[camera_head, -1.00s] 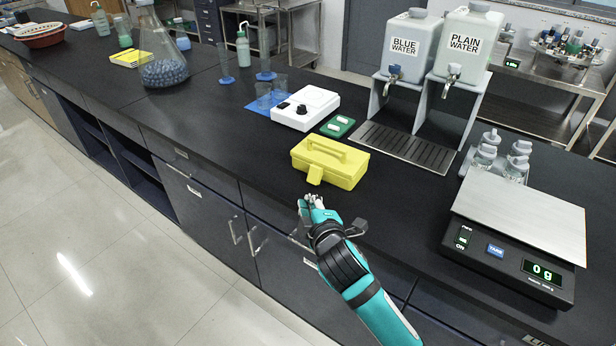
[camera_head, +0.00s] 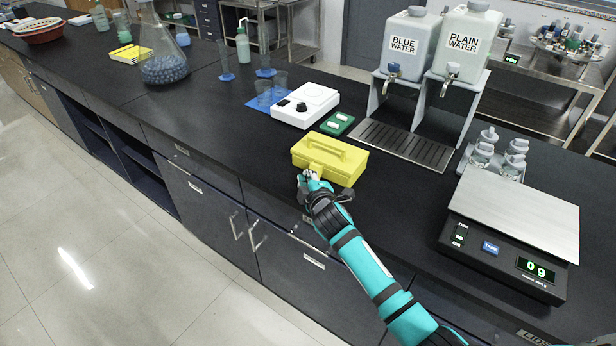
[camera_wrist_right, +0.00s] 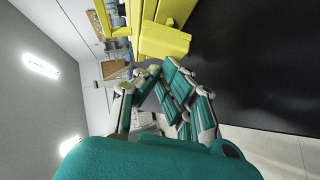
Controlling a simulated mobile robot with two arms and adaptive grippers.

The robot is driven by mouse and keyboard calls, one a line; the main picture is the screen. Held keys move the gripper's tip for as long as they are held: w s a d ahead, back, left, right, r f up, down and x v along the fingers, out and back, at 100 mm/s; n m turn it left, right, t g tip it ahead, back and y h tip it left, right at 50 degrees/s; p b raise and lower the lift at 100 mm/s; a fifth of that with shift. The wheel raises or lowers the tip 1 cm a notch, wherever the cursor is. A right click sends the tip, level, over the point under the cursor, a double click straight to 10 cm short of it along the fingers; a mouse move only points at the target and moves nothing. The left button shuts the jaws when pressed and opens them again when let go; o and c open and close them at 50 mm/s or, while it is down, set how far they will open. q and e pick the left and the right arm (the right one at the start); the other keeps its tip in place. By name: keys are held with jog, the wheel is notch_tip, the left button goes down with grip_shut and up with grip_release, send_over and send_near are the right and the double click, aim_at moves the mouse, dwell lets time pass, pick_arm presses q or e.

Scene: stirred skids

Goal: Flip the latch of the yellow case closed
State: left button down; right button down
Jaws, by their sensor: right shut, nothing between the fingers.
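The yellow case (camera_head: 329,160) sits on the black bench near its front edge, its lid down and a handle on top. Its latch (camera_head: 316,170) is on the front face, partly hidden by my right gripper. My right gripper (camera_head: 309,176) is shut and empty, its fingertips right at the latch; I cannot tell if they touch it. In the right wrist view the gripper (camera_wrist_right: 158,72) points at the yellow latch plate (camera_wrist_right: 163,41), which appears just beyond the fingertips. My left gripper is not in view.
A scale (camera_head: 515,220) is on the right, and the water dispensers' drip tray (camera_head: 405,146) is behind right. The bench between case and scale is clear.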

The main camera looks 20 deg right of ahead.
dwell(0.3)
jog(key=f+b, duration=0.1)
jog(key=b, duration=0.2)
jog(key=shift+f+n+t, duration=0.2)
jog(key=shift+n+t, duration=0.2)
jog(key=shift+w+d+f, duration=0.15)
jog(key=shift+w+f, duration=0.05)
jog(key=shift+f, duration=0.1)
